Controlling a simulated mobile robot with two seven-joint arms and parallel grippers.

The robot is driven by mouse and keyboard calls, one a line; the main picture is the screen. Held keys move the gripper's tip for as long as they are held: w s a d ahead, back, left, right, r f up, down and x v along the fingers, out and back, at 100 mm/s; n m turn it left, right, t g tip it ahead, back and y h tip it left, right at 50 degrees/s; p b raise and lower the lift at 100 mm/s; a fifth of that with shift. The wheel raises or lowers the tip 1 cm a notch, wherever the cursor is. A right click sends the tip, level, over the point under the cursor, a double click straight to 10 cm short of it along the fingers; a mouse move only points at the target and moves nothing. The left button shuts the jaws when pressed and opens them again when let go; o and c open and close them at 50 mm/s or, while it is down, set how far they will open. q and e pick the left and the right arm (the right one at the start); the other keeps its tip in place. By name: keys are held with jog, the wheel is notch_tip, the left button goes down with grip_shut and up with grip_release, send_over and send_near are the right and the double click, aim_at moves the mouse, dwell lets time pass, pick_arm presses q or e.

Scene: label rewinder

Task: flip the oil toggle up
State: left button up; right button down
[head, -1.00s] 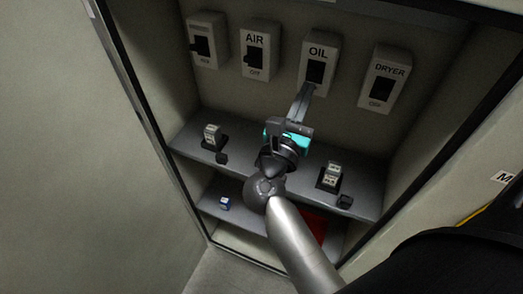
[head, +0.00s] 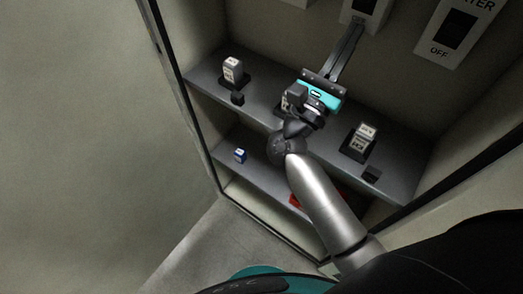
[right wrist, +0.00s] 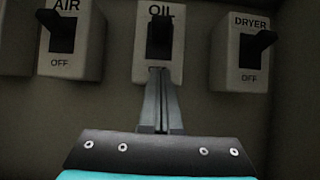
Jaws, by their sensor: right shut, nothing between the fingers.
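The oil switch box (right wrist: 176,60) is pale, with a dark toggle (right wrist: 160,32) in a dark recess. In the head view only the lower part of the oil box (head: 376,22) shows, at the top edge. My right gripper (right wrist: 157,72) is shut and empty. Its fingertips are in front of the lower part of the oil box, just below the toggle in the picture. They hide part of the box, and I cannot tell whether they touch the toggle. The toggle's exact tilt is too dark to tell. My left gripper is not in view.
The air switch (right wrist: 84,62) stands to the left and the dryer switch (right wrist: 225,62) to the right, with gaps between. Below, a grey shelf (head: 270,105) carries small blocks on dark stands (head: 232,72) (head: 362,140). A blue block (head: 240,156) sits on the lower shelf.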

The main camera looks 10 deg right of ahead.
jog(key=w+d+f+b+v, duration=0.1)
jog(key=f+b+v, duration=0.15)
jog(key=v, duration=0.85)
jog(key=w+a+n+t+y, duration=0.3)
jog(key=a+n+y, duration=0.3)
jog(key=n+y, duration=0.6)
jog(key=w+a+n+t+y, duration=0.3)
jog(key=a+n+y, duration=0.3)
jog(key=n+y, duration=0.65)
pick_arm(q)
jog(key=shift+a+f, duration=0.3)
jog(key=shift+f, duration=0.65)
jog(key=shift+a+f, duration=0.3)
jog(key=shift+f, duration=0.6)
pick_arm(e)
jog(key=s+a+f+n+g, duration=0.1)
jog(key=s+f+n+g, duration=0.4)
jog(key=f+n+g, duration=0.4)
jog(key=shift+s+a+f+n+g, duration=0.35)
jog(key=shift+f+n, duration=1.4)
jog(key=shift+n, duration=2.1)
jog(key=shift+w+d, duration=0.1)
